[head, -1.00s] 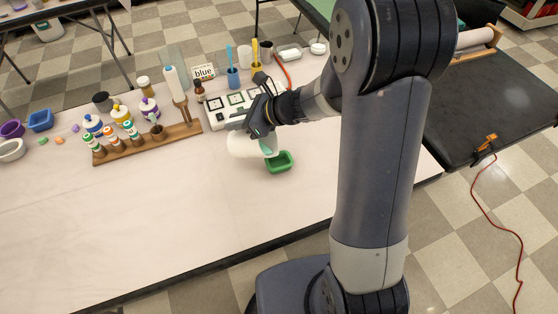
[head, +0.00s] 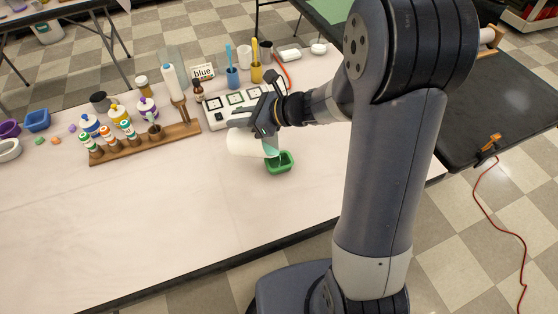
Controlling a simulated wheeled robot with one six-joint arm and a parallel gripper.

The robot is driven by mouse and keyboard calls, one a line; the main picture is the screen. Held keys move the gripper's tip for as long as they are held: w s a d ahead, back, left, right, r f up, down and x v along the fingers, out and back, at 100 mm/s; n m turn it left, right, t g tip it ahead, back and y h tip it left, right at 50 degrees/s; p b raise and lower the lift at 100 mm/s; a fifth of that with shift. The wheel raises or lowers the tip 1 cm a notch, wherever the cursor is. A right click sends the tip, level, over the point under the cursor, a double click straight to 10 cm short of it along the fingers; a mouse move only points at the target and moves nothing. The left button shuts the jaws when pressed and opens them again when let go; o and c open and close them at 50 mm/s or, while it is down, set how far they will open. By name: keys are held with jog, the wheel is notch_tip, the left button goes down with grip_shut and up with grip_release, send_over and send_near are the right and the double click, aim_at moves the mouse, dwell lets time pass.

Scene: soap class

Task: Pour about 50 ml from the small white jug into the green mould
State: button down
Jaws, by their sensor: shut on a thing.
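The small white jug (head: 243,143) is tilted well over in the head view, its mouth to the right. My gripper (head: 262,128) is shut on it from above and behind, and hides part of its far side. Pale green liquid (head: 271,150) shows at the jug's mouth. The green mould (head: 281,163) stands on the table just below and right of the mouth. Light green shows inside the mould, but its level is too small to tell.
Behind the jug is a white hot plate (head: 222,112) with several dark squares. A wooden rack (head: 140,147) with bottles stands to the left. The front of the white table (head: 150,220) is clear.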

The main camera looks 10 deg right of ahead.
jog(key=shift+s+d+r+y+b, duration=0.15)
jog(key=shift+r+y+b, duration=0.15)
jog(key=shift+b, duration=0.25)
dwell(0.6)
jog(key=shift+s+d+r+t+y+b, duration=0.2)
jog(key=shift+d+y+b, duration=0.15)
jog(key=shift+b, duration=0.2)
jog(key=shift+s+d+r+t+y+b, duration=0.1)
jog(key=shift+d+r+t+y+b, duration=0.2)
jog(key=shift+b, duration=0.2)
dwell(0.5)
jog(key=a+h+p, duration=0.1)
jog(key=p, duration=0.1)
jog(key=w+a+f+g+h+p, duration=0.1)
jog(key=p, duration=0.2)
jog(key=a+h+p, duration=0.1)
jog(key=p, duration=0.1)
jog(key=shift+w+a+f+g+p, duration=0.2)
jog(key=shift+w+a+g+p, duration=0.05)
jog(key=shift+g+p, duration=0.1)
jog(key=shift+w+a+f+h+p, duration=0.1)
jog(key=shift+a+f+h+p, duration=0.1)
jog(key=shift+h+p, duration=0.3)
jog(key=shift+f, duration=0.45)
jog(key=shift+w+a+r+p, duration=0.1)
jog(key=shift+r+p, duration=0.05)
jog(key=shift+p, duration=0.15)
